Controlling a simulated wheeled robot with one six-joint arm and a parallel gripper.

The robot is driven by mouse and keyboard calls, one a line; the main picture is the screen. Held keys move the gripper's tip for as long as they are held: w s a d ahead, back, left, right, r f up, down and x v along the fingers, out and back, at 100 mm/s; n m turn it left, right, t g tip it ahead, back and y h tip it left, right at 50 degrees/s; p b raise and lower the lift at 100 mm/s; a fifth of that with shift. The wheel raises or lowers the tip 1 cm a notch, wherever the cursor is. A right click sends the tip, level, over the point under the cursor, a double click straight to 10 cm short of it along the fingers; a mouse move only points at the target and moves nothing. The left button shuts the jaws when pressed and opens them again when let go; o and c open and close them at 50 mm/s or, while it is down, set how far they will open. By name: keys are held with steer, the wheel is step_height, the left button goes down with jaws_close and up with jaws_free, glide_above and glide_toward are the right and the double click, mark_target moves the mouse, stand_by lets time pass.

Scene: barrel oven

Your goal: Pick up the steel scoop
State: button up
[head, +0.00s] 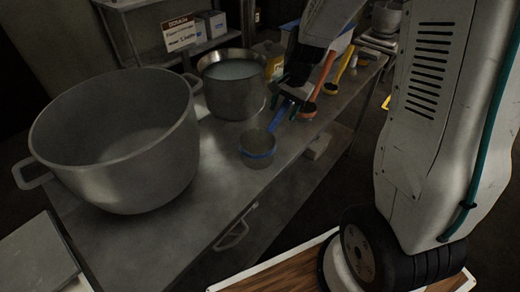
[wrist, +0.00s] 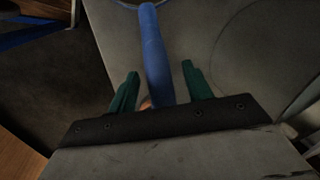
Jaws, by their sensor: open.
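The steel scoop (head: 257,152) lies on the metal table, with a grey cup, a blue band around it and a blue handle. The handle runs up and right toward my gripper (head: 283,104). In the wrist view the blue handle (wrist: 151,40) passes between the two green fingers of my gripper (wrist: 160,70). The fingers are open, with a gap on each side of the handle.
A large pot (head: 115,150) and a smaller pot (head: 232,90) with pale contents stand left of the scoop. An orange-handled scoop (head: 321,75) and a yellow-handled scoop (head: 345,65) lie beyond my gripper. The table (head: 215,185) is bare in front of the scoop.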

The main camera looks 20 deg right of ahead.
jaws_close()
steer(key=shift+r, duration=0.1)
